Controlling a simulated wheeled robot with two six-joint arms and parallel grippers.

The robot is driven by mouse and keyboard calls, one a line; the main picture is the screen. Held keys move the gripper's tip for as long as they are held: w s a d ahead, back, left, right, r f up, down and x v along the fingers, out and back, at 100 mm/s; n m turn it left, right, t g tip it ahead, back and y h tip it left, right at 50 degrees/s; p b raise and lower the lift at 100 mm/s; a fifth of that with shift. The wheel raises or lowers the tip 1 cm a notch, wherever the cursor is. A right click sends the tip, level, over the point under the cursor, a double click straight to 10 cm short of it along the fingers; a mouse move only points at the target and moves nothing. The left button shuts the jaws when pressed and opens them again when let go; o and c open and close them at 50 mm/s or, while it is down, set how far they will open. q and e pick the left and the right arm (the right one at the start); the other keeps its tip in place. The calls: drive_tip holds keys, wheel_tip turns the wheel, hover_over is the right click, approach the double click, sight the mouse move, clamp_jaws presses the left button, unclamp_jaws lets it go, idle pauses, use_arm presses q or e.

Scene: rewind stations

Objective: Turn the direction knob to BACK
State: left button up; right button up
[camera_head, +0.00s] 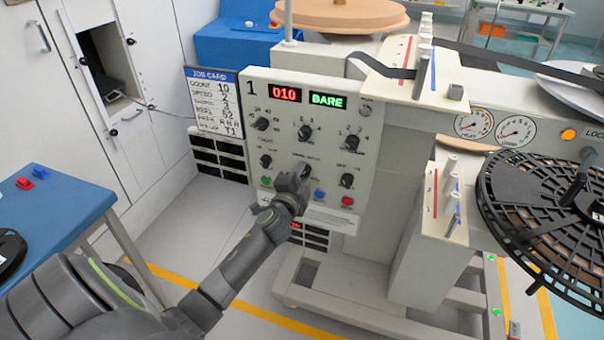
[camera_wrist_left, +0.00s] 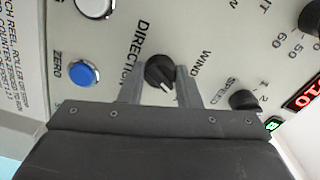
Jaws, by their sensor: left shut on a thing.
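My left gripper (camera_head: 299,174) reaches the lower middle of the white control panel (camera_head: 350,212) of station 1. The direction knob is mostly hidden behind it in the head view. In the left wrist view the black direction knob (camera_wrist_left: 159,72) sits between the two grey fingers of the left gripper (camera_wrist_left: 161,84), which are shut on it. The word DIRECTION is printed on one side of the knob and WIND on the other. A white pointer mark on the knob faces the lower right of that view. No BACK label is readable. My right gripper is not in view.
Other black knobs, including the speed knob (camera_wrist_left: 244,100), surround it. A blue ZERO button (camera_wrist_left: 84,74) and a red button (camera_head: 347,201) are close by. The displays (camera_head: 285,92) read 010 and BARE. A job card (camera_head: 213,101) stands left of the panel. A reel (camera_head: 545,205) is at right.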

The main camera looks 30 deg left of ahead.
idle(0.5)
use_arm(q)
drive_tip(key=o, duration=1)
drive_tip(key=v, duration=1.7)
drive_tip(key=shift+s+d, duration=0.15)
drive_tip(key=shift+s, duration=0.05)
